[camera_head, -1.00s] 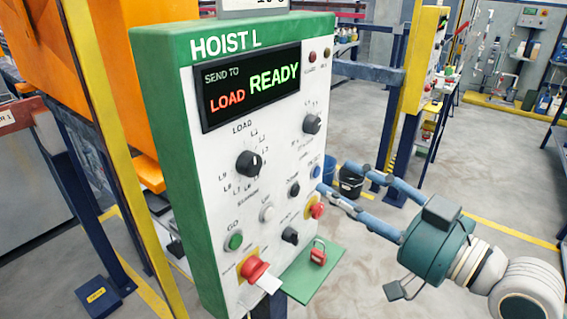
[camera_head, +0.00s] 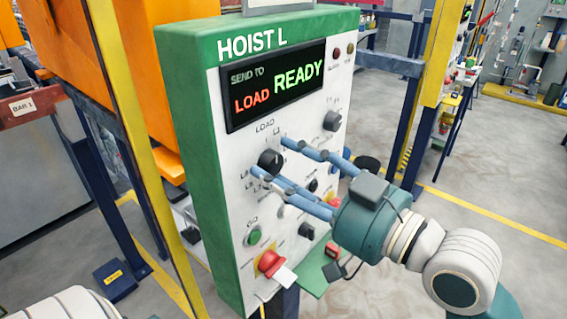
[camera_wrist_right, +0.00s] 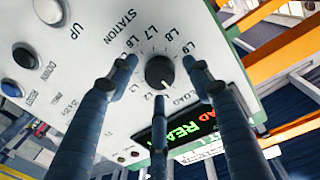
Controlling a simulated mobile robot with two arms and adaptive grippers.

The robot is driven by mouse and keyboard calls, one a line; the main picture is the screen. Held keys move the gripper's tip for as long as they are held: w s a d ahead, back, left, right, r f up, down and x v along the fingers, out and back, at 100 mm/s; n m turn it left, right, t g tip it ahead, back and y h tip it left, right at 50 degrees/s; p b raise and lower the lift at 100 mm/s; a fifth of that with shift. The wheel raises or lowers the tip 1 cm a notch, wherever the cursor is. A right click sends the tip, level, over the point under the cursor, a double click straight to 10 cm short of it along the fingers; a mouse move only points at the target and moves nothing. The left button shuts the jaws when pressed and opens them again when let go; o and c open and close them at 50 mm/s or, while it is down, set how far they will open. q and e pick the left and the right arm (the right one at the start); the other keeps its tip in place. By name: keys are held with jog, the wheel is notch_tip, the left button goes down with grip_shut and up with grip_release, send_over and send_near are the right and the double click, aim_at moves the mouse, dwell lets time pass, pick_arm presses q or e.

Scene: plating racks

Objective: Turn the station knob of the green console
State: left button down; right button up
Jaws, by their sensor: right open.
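The green console (camera_head: 190,110) has a white front face headed HOIST L. Its black station knob (camera_head: 268,161) sits on the upper part of the face, below the display (camera_head: 275,85), which reads SEND TO LOAD READY. In the right wrist view the knob (camera_wrist_right: 159,71) lies between my fingertips, ringed by station labels. My right gripper (camera_head: 272,157) is open, with blue fingers reaching in from the right around the knob. One finger is above it and one below it in the head view. I cannot tell whether any fingertip touches it. My left gripper is out of view.
Below the knob are a green GO button (camera_head: 254,236), a red mushroom button (camera_head: 270,262) and a smaller black knob (camera_head: 306,231). Another black knob (camera_head: 332,121) is at upper right. A yellow post (camera_head: 150,165) stands left of the console. Open floor lies to the right.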

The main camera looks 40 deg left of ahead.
jog(key=shift+a, duration=0.15)
jog(key=c, duration=1.2)
jog(key=shift+o, duration=0.2)
jog(key=shift+r+m+p, duration=0.15)
jog(key=shift+m+p, duration=0.15)
jog(key=shift+p, duration=0.25)
jog(key=m+p, duration=0.8)
jog(key=p, duration=0.2)
jog(key=shift+r+h, duration=0.15)
jog(key=shift+h, duration=0.15)
jog(key=shift+w+m+p, duration=0.1)
jog(key=shift+m+p, duration=1.15)
jog(key=shift+m, duration=0.15)
jog(key=shift+f, duration=0.2)
